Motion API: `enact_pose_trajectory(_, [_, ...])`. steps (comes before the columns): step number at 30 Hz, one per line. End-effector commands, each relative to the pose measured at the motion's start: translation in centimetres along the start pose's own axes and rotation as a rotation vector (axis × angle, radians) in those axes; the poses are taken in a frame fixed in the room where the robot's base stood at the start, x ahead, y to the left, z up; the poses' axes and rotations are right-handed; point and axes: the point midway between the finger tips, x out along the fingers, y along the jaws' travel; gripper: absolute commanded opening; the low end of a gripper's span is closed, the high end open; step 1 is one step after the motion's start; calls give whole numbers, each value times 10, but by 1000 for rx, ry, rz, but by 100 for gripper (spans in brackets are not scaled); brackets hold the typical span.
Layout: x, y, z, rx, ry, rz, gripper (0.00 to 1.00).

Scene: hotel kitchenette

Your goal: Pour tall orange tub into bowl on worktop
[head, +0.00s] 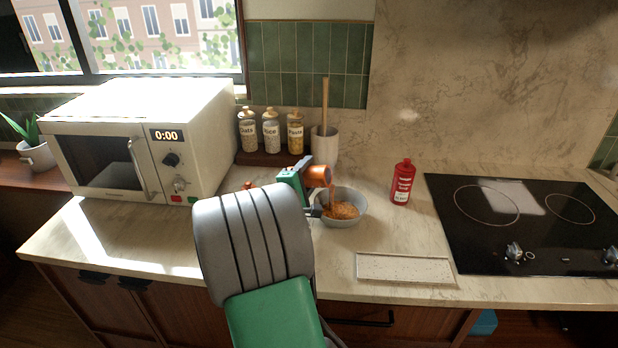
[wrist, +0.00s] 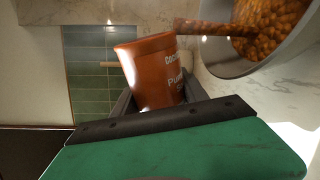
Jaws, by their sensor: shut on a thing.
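My gripper (head: 306,192) is shut on the orange tub (head: 320,176) and holds it tipped on its side just above the bowl's left edge. The tub also shows in the wrist view (wrist: 150,72), between the fingers, with partly readable lettering. A thin orange-brown stream runs from the tub's mouth into the bowl. The grey bowl (head: 348,217) stands on the worktop and holds a heap of orange-brown pieces (head: 341,210). The bowl and its pieces also fill the upper right of the wrist view (wrist: 232,66). The inside of the tub is hidden.
A red bottle (head: 402,184) stands right of the bowl. A pale speckled board (head: 405,268) lies in front. Labelled jars (head: 270,132) and a utensil pot (head: 325,145) stand behind. A microwave (head: 140,145) is at left, a black hob (head: 520,215) at right.

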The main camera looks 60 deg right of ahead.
Motion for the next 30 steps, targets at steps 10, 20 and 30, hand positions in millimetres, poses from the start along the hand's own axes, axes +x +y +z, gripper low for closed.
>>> enact_pose_trajectory(10, [0,-3,3,208,14,4,0])
enact_pose_trajectory(20, [-1,11,20,544,38,4,0])
enact_pose_trajectory(30, [-1,20,33,777,57,1,0])
